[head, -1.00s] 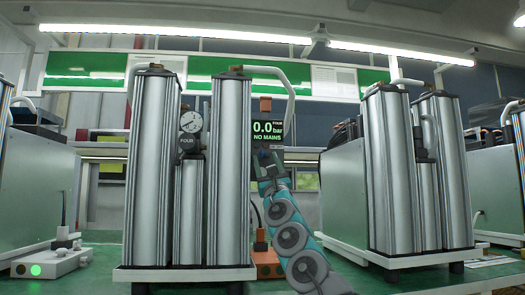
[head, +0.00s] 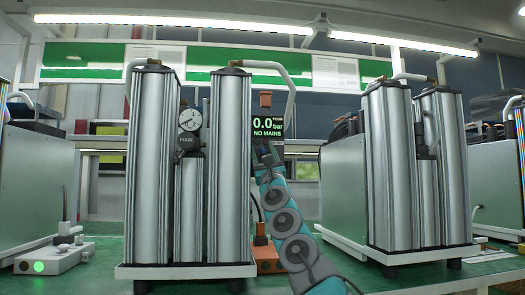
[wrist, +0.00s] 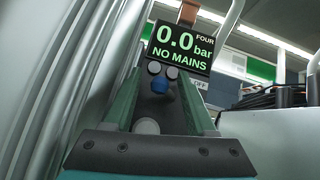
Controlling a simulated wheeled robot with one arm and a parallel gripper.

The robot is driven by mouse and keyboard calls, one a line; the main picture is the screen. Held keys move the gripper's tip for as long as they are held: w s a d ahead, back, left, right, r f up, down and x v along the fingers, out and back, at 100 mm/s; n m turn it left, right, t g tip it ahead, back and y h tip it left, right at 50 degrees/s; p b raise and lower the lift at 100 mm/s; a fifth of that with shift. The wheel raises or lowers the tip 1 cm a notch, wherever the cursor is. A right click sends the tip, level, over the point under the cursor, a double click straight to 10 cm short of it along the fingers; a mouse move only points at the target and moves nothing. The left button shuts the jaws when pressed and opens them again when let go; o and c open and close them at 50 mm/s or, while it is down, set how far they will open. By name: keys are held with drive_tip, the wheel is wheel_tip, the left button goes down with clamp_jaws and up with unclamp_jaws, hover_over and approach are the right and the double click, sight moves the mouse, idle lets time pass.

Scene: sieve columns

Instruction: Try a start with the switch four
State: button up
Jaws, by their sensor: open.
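A black display (head: 268,120) marked FOUR reads 0.0 bar and NO MAINS; it also shows in the wrist view (wrist: 181,47). An OFF label (wrist: 198,84) is partly hidden by the right finger. I cannot tell which part is the switch or its position. My gripper (head: 264,152) is open just below the display.
Tall silver columns (head: 229,165) stand close left of my arm, with a gauge (head: 190,120) labelled FOUR. Another column unit (head: 388,165) stands to the right. An orange box (head: 268,258) sits on the green bench behind my arm. A grey box (head: 55,260) with a green light is left.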

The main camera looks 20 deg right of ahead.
drive_tip(key=shift+c, duration=0.3)
clamp_jaws()
drive_tip(key=shift+s+n+y+b, duration=0.1)
drive_tip(key=shift+n+y+b, duration=0.2)
drive_tip(key=shift+y, duration=0.2)
drive_tip(key=shift+s+d+f+n+y+b, duration=0.1)
drive_tip(key=shift+d+n+y+b, duration=0.15)
drive_tip(key=shift+y, duration=0.5)
drive_tip(key=shift+s+r+n+y+b, duration=0.1)
drive_tip(key=shift+n+y+b, duration=0.2)
drive_tip(key=shift+y, duration=0.5)
drive_tip(key=shift+d+f+n+y+b, duration=0.15)
drive_tip(key=shift+n+y, duration=0.2)
drive_tip(key=shift+y, duration=0.4)
drive_tip(key=d+n+g+y+p, duration=0.1)
drive_tip(key=n+g+y+p, duration=0.2)
drive_tip(key=y+p, duration=0.2)
drive_tip(key=d+n+g+y+p, duration=0.1)
drive_tip(key=n+g+y+p, duration=0.2)
drive_tip(key=y+p, duration=0.2)
drive_tip(key=d+n+g+y+p, duration=0.1)
drive_tip(key=n+g+y+p, duration=0.2)
drive_tip(key=y, duration=0.6)
drive_tip(key=shift+s+d+r+n+g+p, duration=0.2)
drive_tip(key=shift+s+r+n+g+p, duration=0.15)
drive_tip(key=shift+p, duration=0.9)
drive_tip(key=shift+f+y, duration=0.2)
drive_tip(key=shift+y, duration=0.2)
